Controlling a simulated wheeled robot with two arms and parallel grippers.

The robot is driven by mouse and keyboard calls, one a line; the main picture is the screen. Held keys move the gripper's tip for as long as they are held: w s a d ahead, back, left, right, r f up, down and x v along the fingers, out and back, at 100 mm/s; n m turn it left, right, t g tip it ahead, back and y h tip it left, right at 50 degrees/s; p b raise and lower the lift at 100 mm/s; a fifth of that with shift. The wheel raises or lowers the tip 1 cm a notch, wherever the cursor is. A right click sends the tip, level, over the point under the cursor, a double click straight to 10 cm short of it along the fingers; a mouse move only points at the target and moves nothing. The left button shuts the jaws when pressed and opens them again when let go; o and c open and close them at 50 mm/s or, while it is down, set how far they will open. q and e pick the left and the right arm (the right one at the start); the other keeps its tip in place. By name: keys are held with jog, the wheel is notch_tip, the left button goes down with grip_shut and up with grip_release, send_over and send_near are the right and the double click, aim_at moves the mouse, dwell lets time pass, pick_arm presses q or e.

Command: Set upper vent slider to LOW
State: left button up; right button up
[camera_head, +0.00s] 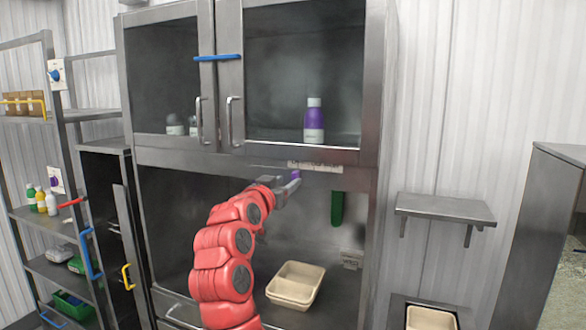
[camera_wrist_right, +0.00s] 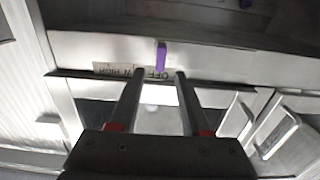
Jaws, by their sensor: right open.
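The upper vent slider is a strip on the cabinet's middle rail with a purple knob (camera_head: 295,174) and a pale label (camera_head: 318,167). In the right wrist view the label (camera_wrist_right: 115,69) appears upside down, with HIGH, a partly hidden word and OFF readable. The purple knob (camera_wrist_right: 161,55) is beside the OFF mark. My right gripper (camera_head: 295,184) is just below the knob in the head view. In the right wrist view its two fingers (camera_wrist_right: 159,75) are apart and empty, with the knob just beyond their tips, roughly between them. My left gripper is not in view.
A purple-and-white bottle (camera_head: 314,122) stands in the upper cabinet. Below are a beige tray (camera_head: 296,284) and a green hanging item (camera_head: 337,208). Cabinet door handles (camera_head: 235,121) are left of the slider. A small wall shelf (camera_head: 445,208) is at right.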

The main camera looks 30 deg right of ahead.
aim_at(294, 177)
jog(key=p+x, duration=0.1)
jog(key=x, duration=0.3)
jog(key=shift+w+d+r, duration=0.1)
jog(key=shift+r, duration=0.05)
jog(key=shift+w+d, duration=0.3)
grip_shut()
dwell(0.6)
dwell(0.5)
